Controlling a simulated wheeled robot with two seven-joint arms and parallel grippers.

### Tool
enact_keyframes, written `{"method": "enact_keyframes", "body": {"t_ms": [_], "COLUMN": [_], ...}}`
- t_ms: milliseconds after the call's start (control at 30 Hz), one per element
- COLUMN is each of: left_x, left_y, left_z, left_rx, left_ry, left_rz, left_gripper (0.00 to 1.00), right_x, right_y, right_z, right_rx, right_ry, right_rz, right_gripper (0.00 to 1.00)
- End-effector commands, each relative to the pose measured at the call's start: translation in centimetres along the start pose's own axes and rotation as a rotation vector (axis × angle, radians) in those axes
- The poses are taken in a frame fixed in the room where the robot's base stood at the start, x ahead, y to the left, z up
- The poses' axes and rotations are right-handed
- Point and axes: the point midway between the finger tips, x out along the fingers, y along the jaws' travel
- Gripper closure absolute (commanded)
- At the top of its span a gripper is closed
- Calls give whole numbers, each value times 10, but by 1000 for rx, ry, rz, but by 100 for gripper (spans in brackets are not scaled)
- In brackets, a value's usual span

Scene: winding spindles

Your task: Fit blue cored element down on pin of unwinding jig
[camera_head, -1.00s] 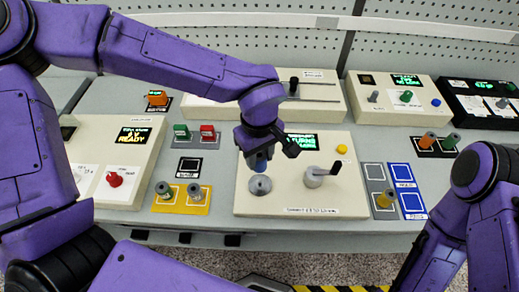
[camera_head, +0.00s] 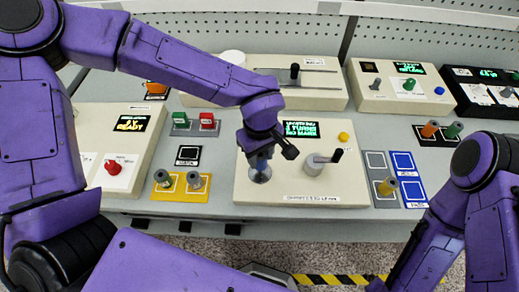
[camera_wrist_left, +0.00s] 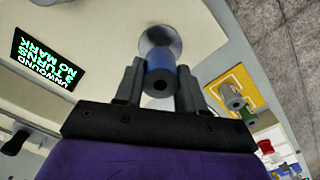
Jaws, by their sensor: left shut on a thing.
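My left gripper (camera_head: 262,152) is shut on the blue cored element (camera_head: 258,163), which also shows between the fingers in the left wrist view (camera_wrist_left: 161,80). The element is upright, with its dark bore facing the wrist camera. The unwinding jig (camera_head: 300,188) is a cream box with a round metal disc (camera_head: 261,177) under the element; the disc also shows beyond the element in the wrist view (camera_wrist_left: 158,38). The pin is hidden, so I cannot tell whether the element is around it or touching the disc. My right gripper is out of view.
The jig has a crank (camera_head: 315,166), a yellow button (camera_head: 344,136) and a green-lettered display (camera_head: 300,129). A yellow tray (camera_head: 181,194) with two spools stands left. Blue-framed pads (camera_head: 408,178) and a spool (camera_head: 387,186) stand right. Another cream machine (camera_head: 320,93) stands behind.

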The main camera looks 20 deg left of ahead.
Motion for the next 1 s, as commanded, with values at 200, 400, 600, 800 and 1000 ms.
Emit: {"method": "enact_keyframes", "body": {"t_ms": [200,400,600,800,1000], "left_x": [3,3,3,1,2], "left_y": [0,0,0,0,0], "left_z": [0,0,0,0,0], "left_rx": [0,0,0,-1,0], "left_ry": [1,1,1,0,0], "left_rz": [0,0,0,0,-1], "left_gripper": [92,92,92,92,92], "right_x": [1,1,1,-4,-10], "right_y": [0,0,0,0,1], "right_z": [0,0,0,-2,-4], "right_rx": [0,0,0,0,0], "right_ry": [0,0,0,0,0], "right_rz": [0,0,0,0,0], "right_gripper": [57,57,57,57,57]}}
